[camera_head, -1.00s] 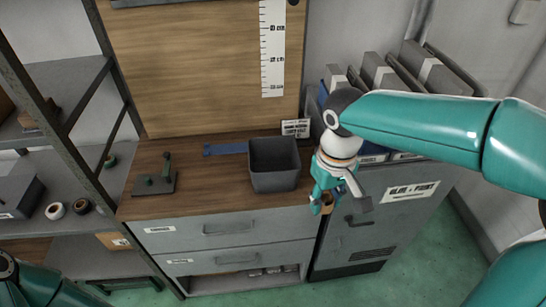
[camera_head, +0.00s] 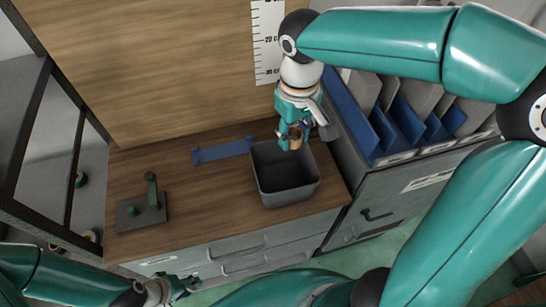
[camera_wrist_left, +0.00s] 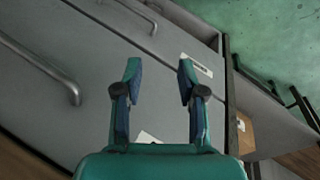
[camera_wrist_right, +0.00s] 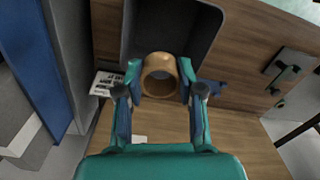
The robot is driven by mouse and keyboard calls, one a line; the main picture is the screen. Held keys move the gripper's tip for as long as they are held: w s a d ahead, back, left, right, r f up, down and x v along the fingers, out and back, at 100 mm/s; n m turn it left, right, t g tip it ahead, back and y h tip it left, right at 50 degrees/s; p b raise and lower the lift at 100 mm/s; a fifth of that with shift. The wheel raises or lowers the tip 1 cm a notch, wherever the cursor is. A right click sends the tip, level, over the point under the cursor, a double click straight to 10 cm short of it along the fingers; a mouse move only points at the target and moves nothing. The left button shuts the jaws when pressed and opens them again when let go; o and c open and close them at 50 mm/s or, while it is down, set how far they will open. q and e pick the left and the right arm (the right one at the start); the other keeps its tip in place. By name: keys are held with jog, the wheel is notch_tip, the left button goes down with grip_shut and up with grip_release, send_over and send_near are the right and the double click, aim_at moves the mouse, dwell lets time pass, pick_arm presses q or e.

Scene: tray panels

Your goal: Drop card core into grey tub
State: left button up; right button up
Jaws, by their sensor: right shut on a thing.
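The card core (camera_wrist_right: 160,76) is a short tan ring, held between the fingers of my right gripper (camera_wrist_right: 160,80). In the head view the core (camera_head: 296,140) and my right gripper (camera_head: 291,138) are above the back rim of the grey tub (camera_head: 285,194). The tub is open-topped and looks empty where I see inside; in the right wrist view its dark interior (camera_wrist_right: 165,30) lies beyond the core. My left gripper (camera_head: 183,288) is low at the front of the cabinet. In the left wrist view its fingers (camera_wrist_left: 158,80) are apart with nothing between them.
Blue and grey files (camera_head: 400,120) fill the rack at right. The wood between fixture and tub is clear.

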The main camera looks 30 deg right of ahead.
notch_tip(320, 180, down, 6)
jog(key=b, duration=0.4)
jog(key=shift+d, duration=0.1)
jog(key=o, duration=0.8)
jog(key=shift+r, duration=0.2)
notch_tip(320, 180, up, 12)
jog(key=shift+f, duration=0.2)
